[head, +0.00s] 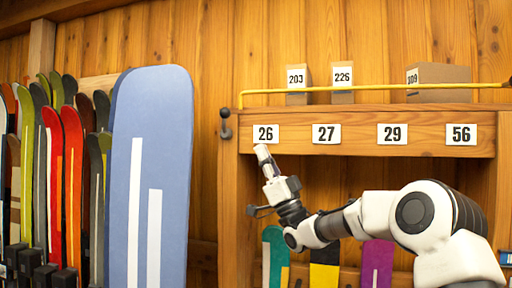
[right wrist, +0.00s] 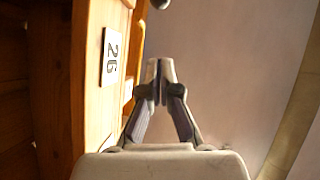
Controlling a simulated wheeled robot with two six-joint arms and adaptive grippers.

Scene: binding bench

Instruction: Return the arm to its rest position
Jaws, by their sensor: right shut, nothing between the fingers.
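My right arm (head: 375,215) comes in from the lower right of the head view and reaches up and left. Its gripper (head: 262,152) is shut and empty, with its fingertips just below the plate marked 26 (head: 265,134). In the right wrist view the gripper's two fingers (right wrist: 160,70) are together with nothing between them. The same 26 plate (right wrist: 110,57) shows there to the left of the fingers, turned on its side. I cannot tell whether the fingertips touch the shelf. My left gripper is in neither view.
A wooden shelf front (head: 360,148) carries several number plates. Boxes (head: 440,82) stand on it behind a yellow rail (head: 380,88). A dark knob (head: 225,113) sits at its left end. A large blue board (head: 150,180) and racked skis (head: 60,170) stand left. More boards stand below the shelf.

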